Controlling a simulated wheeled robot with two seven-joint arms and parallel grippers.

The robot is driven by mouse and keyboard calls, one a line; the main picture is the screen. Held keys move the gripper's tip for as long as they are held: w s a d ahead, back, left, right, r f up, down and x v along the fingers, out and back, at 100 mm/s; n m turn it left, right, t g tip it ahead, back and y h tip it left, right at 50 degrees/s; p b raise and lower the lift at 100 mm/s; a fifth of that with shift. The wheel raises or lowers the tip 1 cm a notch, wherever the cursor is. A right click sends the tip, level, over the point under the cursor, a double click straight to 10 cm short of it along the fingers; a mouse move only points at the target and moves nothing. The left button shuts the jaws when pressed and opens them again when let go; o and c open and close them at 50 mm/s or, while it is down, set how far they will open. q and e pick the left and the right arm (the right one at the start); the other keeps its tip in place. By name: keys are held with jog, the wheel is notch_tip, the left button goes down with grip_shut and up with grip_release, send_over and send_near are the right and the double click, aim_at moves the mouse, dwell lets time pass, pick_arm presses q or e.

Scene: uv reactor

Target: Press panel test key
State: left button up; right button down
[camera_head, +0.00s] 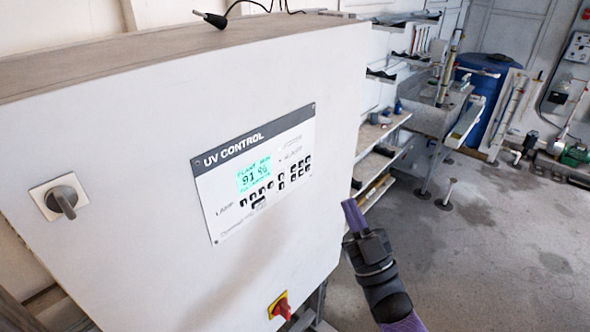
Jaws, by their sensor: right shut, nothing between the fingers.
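The UV control panel (225,196) is a white plate with a dark title strip on the front of a white cabinet. Its green display (254,173) is lit and seems to read about 91, with small text above. Black keys (281,181) sit below and right of the display; their labels are too small to tell, so I cannot pick out the test key. My right gripper (351,207) is shut and empty, right of the panel by the cabinet's right edge, apart from the keys. My left gripper is not in view.
The cabinet (150,130) carries a grey rotary knob (63,200) at left and a red and yellow switch (281,306) at the bottom. A black cable probe (210,18) lies on top. Shelves, a sink bench and a blue barrel (482,98) stand behind. The floor at right is mostly clear.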

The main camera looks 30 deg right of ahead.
aim_at(294, 178)
jog(key=shift+w+f+h, duration=0.1)
jog(key=shift+h, duration=0.2)
jog(key=w+a+b, duration=0.3)
jog(key=w+b, duration=0.1)
jog(key=w, duration=0.4)
jog(key=shift+a, duration=0.2)
jog(key=shift+w, duration=0.1)
dwell(1.7)
jog(key=shift+w+a, duration=0.15)
jog(key=shift+w, duration=0.15)
